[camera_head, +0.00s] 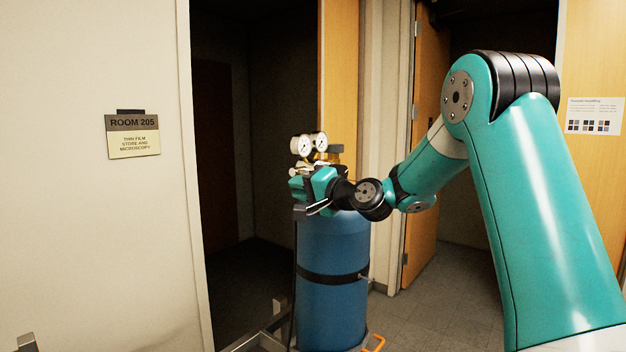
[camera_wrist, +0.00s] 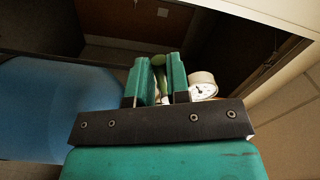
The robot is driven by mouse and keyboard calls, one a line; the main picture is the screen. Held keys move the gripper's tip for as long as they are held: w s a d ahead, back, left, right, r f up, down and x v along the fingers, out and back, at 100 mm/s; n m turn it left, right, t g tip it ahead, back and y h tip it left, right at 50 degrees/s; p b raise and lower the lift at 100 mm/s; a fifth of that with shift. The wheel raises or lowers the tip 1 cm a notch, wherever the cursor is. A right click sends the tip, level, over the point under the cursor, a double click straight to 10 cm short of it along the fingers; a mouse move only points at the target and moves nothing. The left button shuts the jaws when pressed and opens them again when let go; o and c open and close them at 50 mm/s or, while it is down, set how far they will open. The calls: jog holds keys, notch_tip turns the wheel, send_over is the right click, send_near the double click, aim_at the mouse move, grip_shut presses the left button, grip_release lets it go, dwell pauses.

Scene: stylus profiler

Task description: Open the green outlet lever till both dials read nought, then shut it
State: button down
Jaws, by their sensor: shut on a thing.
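Two white-faced dials stand side by side on the regulator on top of a blue cylinder (camera_head: 335,240): the left dial (camera_head: 303,146) and the right dial (camera_head: 320,141). Their needles are too small to read here. One dial (camera_wrist: 203,89) shows just right of my fingers in the wrist view, partly hidden. My gripper (camera_head: 303,186) is at the regulator, below the dials, and hides much of it. In the wrist view my gripper (camera_wrist: 157,76) is shut on the green outlet lever (camera_wrist: 158,61), whose rounded green end shows between the fingers.
The cylinder is strapped with a black band and stands on a cart with an orange part (camera_head: 375,343) at its foot. A dark doorway opens behind it on the left. A room sign (camera_head: 133,135) hangs on the left wall. A wooden door (camera_head: 427,150) stands open behind my arm.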

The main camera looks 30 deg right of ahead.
jog(key=shift+d+f+n+b, duration=0.2)
jog(key=shift+n+b, duration=0.2)
jog(key=shift+n, duration=0.2)
jog(key=n+b, duration=0.1)
jog(key=b, duration=0.1)
jog(key=d+f+n+b, duration=0.1)
jog(key=n+b, duration=0.1)
jog(key=b, duration=0.1)
jog(key=n+b, duration=0.1)
jog(key=b, duration=0.2)
jog(key=shift+w+d+f+n, duration=0.15)
jog(key=shift+w+f+n, duration=0.15)
jog(key=shift+f, duration=0.1)
